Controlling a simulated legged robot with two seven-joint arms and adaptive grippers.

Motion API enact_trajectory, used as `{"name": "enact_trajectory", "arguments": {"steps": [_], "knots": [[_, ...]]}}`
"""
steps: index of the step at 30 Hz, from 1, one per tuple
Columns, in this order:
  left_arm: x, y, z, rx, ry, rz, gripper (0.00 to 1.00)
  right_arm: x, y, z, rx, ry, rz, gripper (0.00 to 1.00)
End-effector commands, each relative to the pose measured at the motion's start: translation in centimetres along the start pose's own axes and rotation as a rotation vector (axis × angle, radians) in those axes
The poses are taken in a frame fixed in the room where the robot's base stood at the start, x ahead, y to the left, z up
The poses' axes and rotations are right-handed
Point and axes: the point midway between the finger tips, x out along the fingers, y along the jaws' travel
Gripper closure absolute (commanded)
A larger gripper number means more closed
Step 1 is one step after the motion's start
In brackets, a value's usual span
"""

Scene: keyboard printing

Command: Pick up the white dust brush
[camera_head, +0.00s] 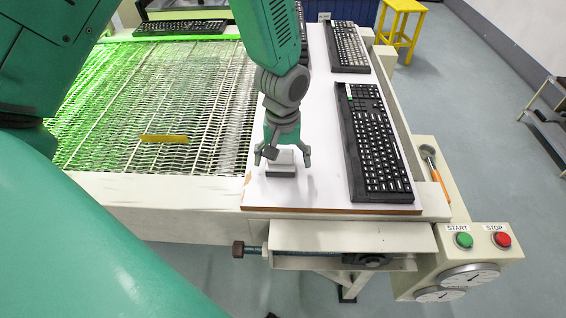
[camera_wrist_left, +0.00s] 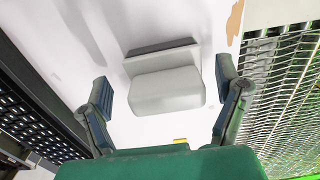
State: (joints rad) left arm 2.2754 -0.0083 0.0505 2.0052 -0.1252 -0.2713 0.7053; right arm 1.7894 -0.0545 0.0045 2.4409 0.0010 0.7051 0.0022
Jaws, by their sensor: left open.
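The white dust brush (camera_head: 281,163) lies on the white board near its front edge, with a pale block-like body and a darker grey strip along one side. It also shows in the left wrist view (camera_wrist_left: 166,90), between and beyond the fingertips. My left gripper (camera_head: 282,157) points down over the brush with its fingers spread to either side. In the left wrist view the open fingers (camera_wrist_left: 172,88) show a gap on both sides of the brush. No contact is visible. My right gripper is not in view.
A black keyboard (camera_head: 377,145) lies right of the brush, with another keyboard (camera_head: 348,47) behind it. A metal mesh conveyor (camera_head: 150,100) is to the left, with a yellow piece (camera_head: 164,139) on it. An orange-handled tool (camera_head: 437,175) and START and STOP buttons (camera_head: 482,240) are at right.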

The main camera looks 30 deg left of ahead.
Motion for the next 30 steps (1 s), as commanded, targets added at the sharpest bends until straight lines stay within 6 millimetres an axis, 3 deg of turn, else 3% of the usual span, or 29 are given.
{"name": "enact_trajectory", "arguments": {"steps": [3,10,11,15,16,25,30], "knots": [[1.0,-0.1,0.0,-0.001,-0.001,0.001,0.16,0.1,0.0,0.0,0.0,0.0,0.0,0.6],[1.0,-0.1,0.0,-0.001,0.001,0.001,0.16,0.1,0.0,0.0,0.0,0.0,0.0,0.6],[1.0,-0.1,0.0,-0.001,0.001,0.001,0.23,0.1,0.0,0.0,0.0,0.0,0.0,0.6],[1.0,0.0,0.0,-0.001,0.001,0.001,0.72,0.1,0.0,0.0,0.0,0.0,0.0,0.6],[1.0,0.0,0.0,-0.001,0.001,0.0,0.76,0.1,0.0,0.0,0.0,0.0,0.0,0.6],[0.8,0.0,0.0,-0.001,0.002,0.001,0.76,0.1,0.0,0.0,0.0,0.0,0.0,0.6],[-1.6,0.0,-0.1,-0.002,0.005,0.004,0.76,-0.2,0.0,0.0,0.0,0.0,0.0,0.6]]}}
